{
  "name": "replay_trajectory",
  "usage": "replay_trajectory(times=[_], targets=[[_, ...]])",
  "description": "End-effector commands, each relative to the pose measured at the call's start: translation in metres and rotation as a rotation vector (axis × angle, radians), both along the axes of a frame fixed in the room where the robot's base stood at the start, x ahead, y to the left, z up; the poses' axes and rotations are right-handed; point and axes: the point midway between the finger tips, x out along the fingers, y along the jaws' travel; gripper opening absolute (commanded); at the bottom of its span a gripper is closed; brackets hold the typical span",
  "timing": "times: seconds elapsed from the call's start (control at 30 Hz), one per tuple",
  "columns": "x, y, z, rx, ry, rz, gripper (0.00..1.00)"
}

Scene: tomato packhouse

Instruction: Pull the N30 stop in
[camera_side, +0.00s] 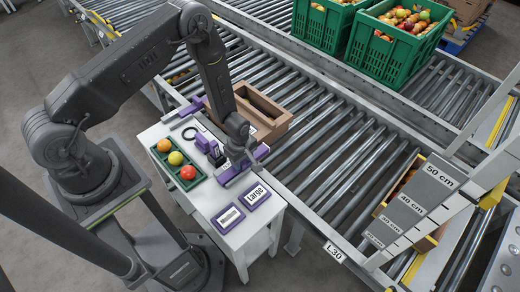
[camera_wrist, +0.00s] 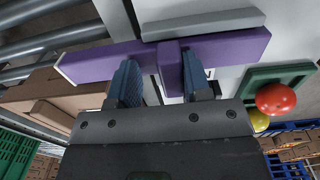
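A purple stop with a long bar and a short handle (camera_wrist: 172,66) fills the upper wrist view. In the side view, a purple bar (camera_side: 232,176) lies at the table's conveyor-side edge under my gripper (camera_side: 240,160). My gripper also shows in the wrist view (camera_wrist: 158,68), with its two fingers on either side of the handle. A gap shows between the left finger and the handle; the right finger is very close to it, and contact cannot be told. A second purple stop (camera_side: 191,108) lies farther back. I cannot read an N30 mark on either stop.
The white table (camera_side: 228,220) holds a green tray (camera_side: 166,166) of tomatoes, a purple block (camera_side: 206,144) and plates reading Medium (camera_side: 230,218) and Large (camera_side: 257,194). A brown box (camera_side: 270,101) stands on the roller conveyor (camera_side: 330,130) beside it. An L30 label (camera_side: 333,252) marks the conveyor's near rail.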

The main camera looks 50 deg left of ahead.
Motion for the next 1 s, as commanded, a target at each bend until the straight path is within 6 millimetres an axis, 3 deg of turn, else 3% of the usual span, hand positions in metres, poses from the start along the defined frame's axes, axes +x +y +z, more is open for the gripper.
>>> replay_trajectory(times=[0.07,0.73,1.0], targets=[[-0.007,0.0,-0.003,0.0,0.013,0.0,0.45],[-0.005,0.0,0.037,0.0,0.012,0.0,0.45],[-0.005,0.0,0.041,0.0,0.012,0.0,0.45]])
